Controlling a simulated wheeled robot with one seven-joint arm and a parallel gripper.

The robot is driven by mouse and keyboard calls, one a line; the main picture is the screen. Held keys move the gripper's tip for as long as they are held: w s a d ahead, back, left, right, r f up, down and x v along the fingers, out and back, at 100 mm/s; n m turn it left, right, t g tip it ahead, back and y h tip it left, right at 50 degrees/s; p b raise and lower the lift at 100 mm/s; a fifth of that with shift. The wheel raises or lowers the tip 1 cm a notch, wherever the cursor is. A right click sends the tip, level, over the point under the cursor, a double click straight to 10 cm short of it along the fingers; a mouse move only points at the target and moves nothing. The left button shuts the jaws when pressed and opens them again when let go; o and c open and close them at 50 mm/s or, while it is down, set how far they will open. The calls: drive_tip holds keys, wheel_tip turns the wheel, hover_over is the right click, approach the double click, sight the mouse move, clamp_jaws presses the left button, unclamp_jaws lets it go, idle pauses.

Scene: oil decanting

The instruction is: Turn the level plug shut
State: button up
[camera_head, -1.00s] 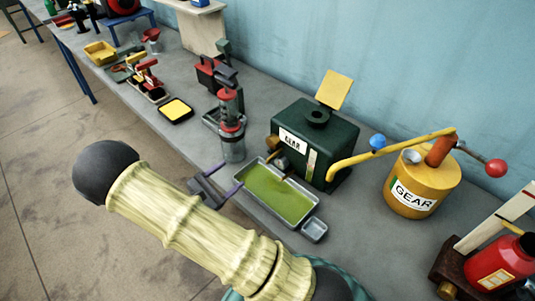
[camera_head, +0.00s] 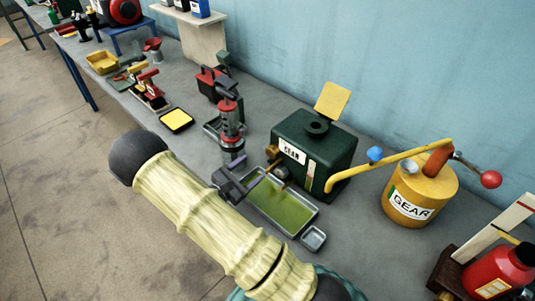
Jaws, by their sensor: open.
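The dark green gear box (camera_head: 335,155) stands on the bench with a white label, a pale vertical strip and a raised yellow flap. On its left side is a round brass-brown knob (camera_head: 272,152), with another brownish fitting (camera_head: 283,171) lower down. I cannot tell which of them is the level plug. My gripper (camera_head: 257,164) is open, its two purple-tinted fingers pointing at this side of the box, just short of the fittings. The fingers are apart and hold nothing. A metal tray (camera_head: 311,216) with green-yellow oil lies below, partly behind a finger.
A small grey dish (camera_head: 313,238) sits by the tray. A yellow GEAR can (camera_head: 425,200) with a long yellow spout stands right of the box. A red-and-clear cylinder pump (camera_head: 231,122) stands close behind my gripper. A yellow-topped pad (camera_head: 177,119) lies farther left.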

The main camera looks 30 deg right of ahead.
sight(270, 154)
drive_tip(key=p+x, duration=0.1)
drive_tip(key=x, duration=0.7)
drive_tip(key=shift+w+d, duration=0.15)
drive_tip(key=shift+d, duration=0.2)
drive_tip(key=c, duration=1)
